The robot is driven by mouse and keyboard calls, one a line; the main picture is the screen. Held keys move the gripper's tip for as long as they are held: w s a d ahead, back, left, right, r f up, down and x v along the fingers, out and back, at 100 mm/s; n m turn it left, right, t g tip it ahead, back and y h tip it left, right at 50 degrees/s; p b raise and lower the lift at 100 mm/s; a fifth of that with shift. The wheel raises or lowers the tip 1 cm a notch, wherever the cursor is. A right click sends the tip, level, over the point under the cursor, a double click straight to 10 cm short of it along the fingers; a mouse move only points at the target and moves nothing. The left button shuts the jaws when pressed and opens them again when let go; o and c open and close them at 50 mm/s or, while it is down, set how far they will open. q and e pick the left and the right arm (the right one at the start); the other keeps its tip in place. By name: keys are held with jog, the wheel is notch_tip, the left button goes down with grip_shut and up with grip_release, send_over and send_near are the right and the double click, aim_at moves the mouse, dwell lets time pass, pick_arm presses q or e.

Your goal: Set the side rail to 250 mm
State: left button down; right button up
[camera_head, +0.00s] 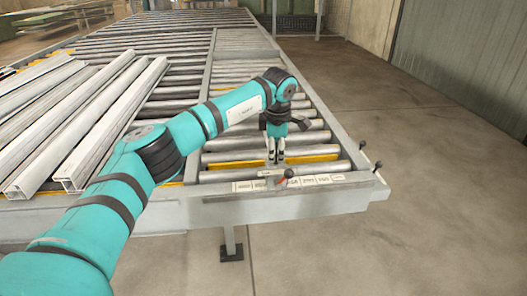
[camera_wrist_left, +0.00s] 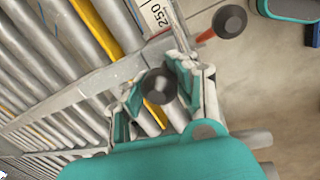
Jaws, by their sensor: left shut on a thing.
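A red pointer (camera_wrist_left: 206,36) with a second black knob (camera_wrist_left: 230,21) lies beside the scale label 250 (camera_wrist_left: 161,14); the pointer also shows in the head view (camera_head: 283,181). I cannot tell its exact reading. A grey beam (camera_wrist_left: 85,88) crosses the wrist view up to the fingers; I cannot tell whether it is the side rail. My right gripper is not in view.
Several long pale profiles (camera_head: 75,125) lie on the rollers at the left. Yellow strips (camera_head: 235,164) show between rollers. Two more black knobs stand at the bench's right corner, one at the very end (camera_head: 378,165). The concrete floor (camera_head: 430,190) at the right is clear.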

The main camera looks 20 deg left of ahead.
pick_arm(q)
jog(key=shift+w+r, duration=0.2)
jog(key=shift+r, duration=0.2)
jog(key=c, duration=1.1)
grip_release()
jog(key=shift+f, duration=0.1)
jog(key=shift+o, duration=0.8)
jog(key=shift+s, duration=0.3)
notch_tip(320, 180, up, 12)
jog(key=s, duration=0.2)
jog(key=shift+d, duration=0.4)
jog(key=shift+s, duration=0.1)
